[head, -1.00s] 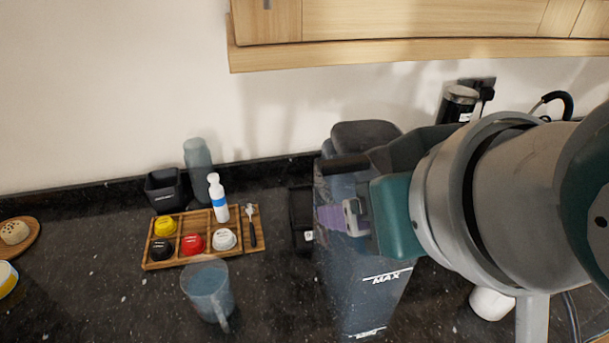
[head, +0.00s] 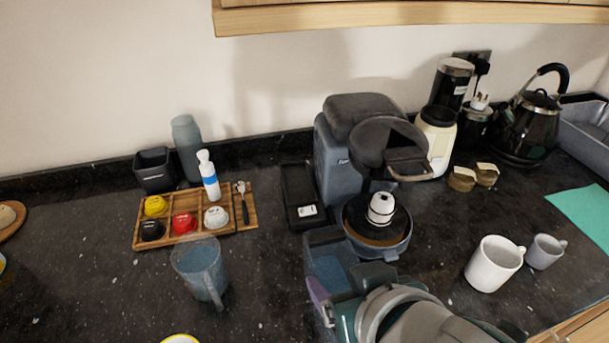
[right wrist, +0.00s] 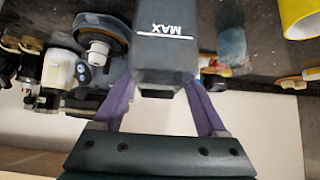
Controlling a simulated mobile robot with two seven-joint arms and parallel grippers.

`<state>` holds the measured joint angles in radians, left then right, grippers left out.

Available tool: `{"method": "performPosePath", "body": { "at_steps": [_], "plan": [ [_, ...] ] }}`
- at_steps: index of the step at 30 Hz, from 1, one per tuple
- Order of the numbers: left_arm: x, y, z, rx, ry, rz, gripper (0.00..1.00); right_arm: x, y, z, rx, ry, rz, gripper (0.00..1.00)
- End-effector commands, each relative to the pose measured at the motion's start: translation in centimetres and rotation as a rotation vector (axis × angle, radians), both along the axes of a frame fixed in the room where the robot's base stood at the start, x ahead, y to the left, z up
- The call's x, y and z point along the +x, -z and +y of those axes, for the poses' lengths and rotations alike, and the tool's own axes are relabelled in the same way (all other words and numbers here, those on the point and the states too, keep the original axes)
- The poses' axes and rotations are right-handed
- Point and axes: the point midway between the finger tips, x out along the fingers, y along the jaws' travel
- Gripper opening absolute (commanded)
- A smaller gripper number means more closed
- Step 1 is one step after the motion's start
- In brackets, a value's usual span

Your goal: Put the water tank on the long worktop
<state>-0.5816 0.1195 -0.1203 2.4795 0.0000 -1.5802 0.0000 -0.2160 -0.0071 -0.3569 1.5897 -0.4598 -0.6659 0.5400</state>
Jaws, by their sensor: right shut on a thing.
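The water tank (head: 328,252) is a dark blue-grey, see-through box. In the head view it is low in the middle, just in front of the coffee machine (head: 335,160). My right gripper (head: 326,302) is shut on it, with purple fingers on its sides. In the right wrist view the tank (right wrist: 165,60) shows its white MAX mark between the fingers (right wrist: 160,105). The black speckled granite worktop (head: 90,285) lies beneath; I cannot tell whether the tank touches it. My arm hides part of the tank. My left gripper is not in view.
A clear jug (head: 200,270) stands left of the tank. Behind it is a wooden tray (head: 215,222) of capsules. White (head: 490,265) and grey (head: 543,252) mugs stand right. The worktop at front left is mostly bare. A wooden cupboard (head: 400,15) hangs above.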

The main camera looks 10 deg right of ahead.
Motion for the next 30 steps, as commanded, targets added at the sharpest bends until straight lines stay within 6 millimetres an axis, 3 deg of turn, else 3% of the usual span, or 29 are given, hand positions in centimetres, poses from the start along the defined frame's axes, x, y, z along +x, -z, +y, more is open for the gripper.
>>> {"method": "performPosePath", "body": {
  "at_steps": [4,17,18,24,30],
  "plan": [
    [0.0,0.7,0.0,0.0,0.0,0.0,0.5,0.1,1.9,0.1,0.001,-0.001,-0.003,0.0],
    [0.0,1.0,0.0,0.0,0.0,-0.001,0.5,0.1,2.5,0.1,0.001,-0.001,-0.005,0.0],
    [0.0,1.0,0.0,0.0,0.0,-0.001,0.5,0.0,2.7,0.0,-0.001,-0.001,0.001,0.77],
    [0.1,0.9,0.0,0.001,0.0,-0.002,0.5,0.0,2.6,0.0,-0.001,-0.001,0.001,0.99],
    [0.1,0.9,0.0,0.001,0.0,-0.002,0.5,0.0,2.6,0.0,-0.001,-0.001,0.001,1.0]
  ]
}}
